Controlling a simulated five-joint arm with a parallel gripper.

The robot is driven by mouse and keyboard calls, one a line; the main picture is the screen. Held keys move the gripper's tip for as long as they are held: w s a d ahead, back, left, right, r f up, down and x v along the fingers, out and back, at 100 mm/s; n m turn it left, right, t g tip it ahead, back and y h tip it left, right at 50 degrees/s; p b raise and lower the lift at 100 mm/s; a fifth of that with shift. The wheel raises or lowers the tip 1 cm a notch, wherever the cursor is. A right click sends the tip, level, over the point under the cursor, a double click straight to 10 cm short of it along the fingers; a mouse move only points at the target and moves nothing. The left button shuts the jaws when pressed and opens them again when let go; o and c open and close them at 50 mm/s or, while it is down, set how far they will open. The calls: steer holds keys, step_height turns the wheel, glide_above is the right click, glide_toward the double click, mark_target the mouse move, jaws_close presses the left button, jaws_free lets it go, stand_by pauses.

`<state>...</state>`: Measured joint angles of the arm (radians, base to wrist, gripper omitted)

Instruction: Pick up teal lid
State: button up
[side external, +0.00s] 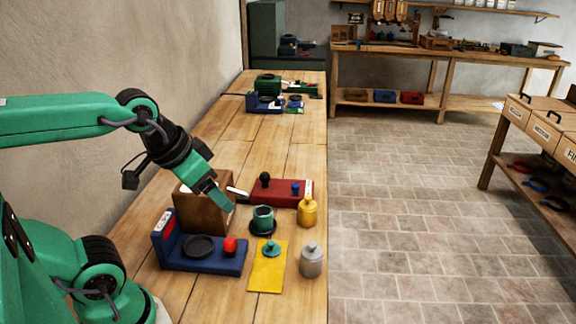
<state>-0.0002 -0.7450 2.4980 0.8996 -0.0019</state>
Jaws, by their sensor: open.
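The teal lid (270,249) is a small round piece with a knob on top. It lies on the upper part of a yellow cloth or mat (266,279) near the front right of the wooden bench. A teal open-topped cup (262,217) stands just behind it on a dark round base. My gripper (230,196) is open and points down to the right. It appears in front of the brown wooden box (199,212), up and to the left of the lid and apart from it. I see nothing between its fingers.
A blue stand (213,262) with a black disc and red knob is left of the mat. A grey bottle (311,260) and a yellow bottle (307,211) stand right.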

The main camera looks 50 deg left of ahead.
steer(key=w+a+f+n+g, duration=0.1)
steer(key=w+f+n+g, duration=0.15)
steer(key=w+f, duration=0.5)
steer(key=n+g, duration=0.2)
steer(key=g, duration=0.1)
glide_above(271, 243)
steer(key=f, duration=0.8)
steer(key=shift+s+d, duration=0.15)
steer(key=shift+s, duration=0.1)
steer(key=shift+w+f, duration=0.1)
steer(key=shift+f, duration=0.25)
steer(key=shift+f, duration=1.3)
steer(key=shift+w+a+f, duration=0.1)
steer(key=shift+f, duration=1.2)
steer(key=shift+a+f, duration=0.1)
steer(key=shift+f, duration=1.2)
steer(key=shift+c, duration=0.2)
steer(key=c, duration=1)
